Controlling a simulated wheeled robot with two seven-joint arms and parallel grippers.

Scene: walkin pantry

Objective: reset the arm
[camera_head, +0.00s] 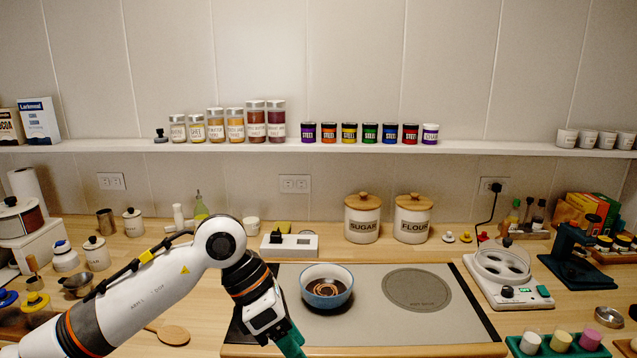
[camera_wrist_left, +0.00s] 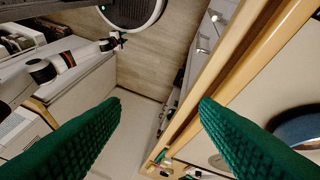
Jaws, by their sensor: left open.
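My left arm (camera_head: 150,285) reaches in from the left over the counter. My left gripper (camera_head: 291,342) points down at the front edge of the cooktop, to the left of and in front of the blue bowl, with its tips cut off by the frame. In the left wrist view, the two green ridged fingers of my left gripper (camera_wrist_left: 160,102) are wide apart with nothing held between them. My right gripper is not seen in the head view.
The blue bowl (camera_head: 326,303) with dark contents sits on the cooktop (camera_head: 440,325). A wooden spoon (camera_head: 174,335) lies to the left. Sugar (camera_head: 362,221) and flour (camera_head: 411,222) canisters stand behind. Jars line the shelf (camera_head: 300,146). The wrist view shows the floor (camera_wrist_left: 165,48) below.

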